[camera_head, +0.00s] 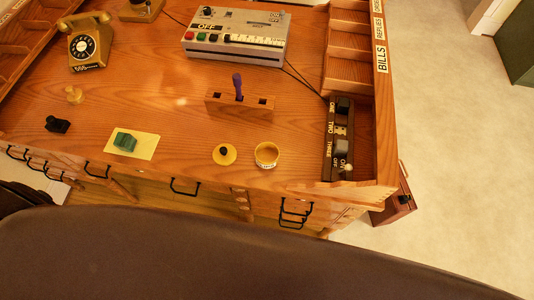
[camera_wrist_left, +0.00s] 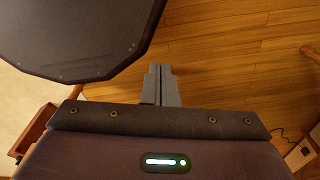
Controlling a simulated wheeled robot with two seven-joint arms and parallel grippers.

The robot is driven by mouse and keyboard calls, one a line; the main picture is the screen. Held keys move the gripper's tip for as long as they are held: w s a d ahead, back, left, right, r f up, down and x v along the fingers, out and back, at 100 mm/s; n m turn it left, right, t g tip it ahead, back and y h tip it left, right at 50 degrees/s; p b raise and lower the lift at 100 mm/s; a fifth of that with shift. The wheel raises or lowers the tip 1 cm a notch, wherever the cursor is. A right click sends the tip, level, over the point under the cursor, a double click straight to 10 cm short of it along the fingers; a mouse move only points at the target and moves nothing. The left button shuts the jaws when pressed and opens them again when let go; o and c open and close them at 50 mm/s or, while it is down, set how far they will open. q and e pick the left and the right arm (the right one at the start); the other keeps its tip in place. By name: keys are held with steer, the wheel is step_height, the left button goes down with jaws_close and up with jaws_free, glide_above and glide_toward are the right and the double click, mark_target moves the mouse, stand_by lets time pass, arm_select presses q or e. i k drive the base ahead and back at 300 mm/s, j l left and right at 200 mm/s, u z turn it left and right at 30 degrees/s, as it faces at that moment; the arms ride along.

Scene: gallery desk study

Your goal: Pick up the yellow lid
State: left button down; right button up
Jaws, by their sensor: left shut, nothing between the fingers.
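The yellow lid (camera_head: 224,155) is a small round disc with a dark knob. It lies flat on the wooden desk near the front edge, in the head view. Just right of it, apart from it, stands a yellow open ring-shaped container (camera_head: 267,155). My left gripper (camera_wrist_left: 161,70) shows only in the left wrist view. Its fingers are together and empty, above the wooden floor and away from the lid. My right gripper is in neither view.
On the desk (camera_head: 140,85) are a green block on a yellow note (camera_head: 146,147), a black object (camera_head: 57,125), a wooden block with a purple item (camera_head: 240,103), a control box (camera_head: 237,38) and a telephone (camera_head: 88,45). A switch panel (camera_head: 328,150) and shelves (camera_head: 350,45) line the right side.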

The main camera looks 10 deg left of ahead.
mark_target(224, 155)
steer(key=u, duration=0.9)
